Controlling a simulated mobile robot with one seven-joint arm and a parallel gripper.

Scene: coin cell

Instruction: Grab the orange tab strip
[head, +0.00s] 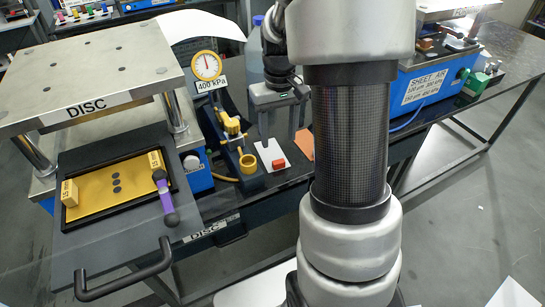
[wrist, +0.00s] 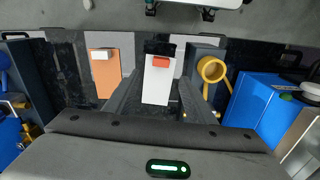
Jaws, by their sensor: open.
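A white strip with a red-orange tab (head: 278,164) lies on the dark bench in the head view. In the wrist view this strip (wrist: 157,88) is between my fingers, its tab towards the top of the picture. Beside it on the left is an orange strip (wrist: 105,77) with a white tab; in the head view a corner of the orange strip (head: 304,142) shows beside my arm. My gripper (head: 278,138) is open and empty, pointing down over the white strip. Its fingers stand on either side of the strip in the wrist view. Their exact height above it is unclear.
A yellow cup on a dispenser (head: 248,163) stands close to the left of my gripper, near a pressure gauge (head: 207,66). Further left are a DISC press (head: 87,85) and a black-rimmed tray (head: 92,217). A blue SHEET AIR machine (head: 428,88) stands to the right.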

